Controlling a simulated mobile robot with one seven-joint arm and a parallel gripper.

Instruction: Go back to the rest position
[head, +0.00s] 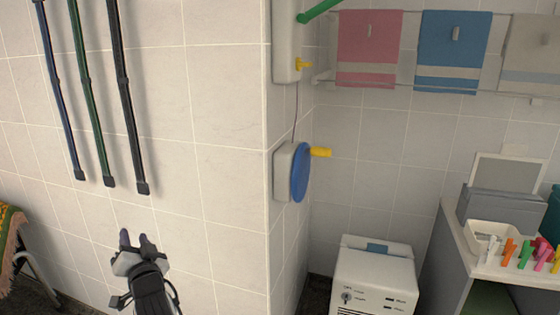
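My gripper (138,240) shows in the lower left of the head view, in front of the tiled wall. Its two dark fingertips point up and stand a little apart, with a narrow gap between them. Nothing shows between the fingers. The gripper is below three hanging leashes, one blue (60,95), one green (92,95) and one black (125,95), and is apart from them.
A wall unit with a blue disc (300,172) and yellow knob is on the corner. Pink (368,50), blue (452,55) and beige (530,60) towels hang on a rail. A white machine (372,280) stands below. Coloured clips (525,255) lie on the right counter (455,240).

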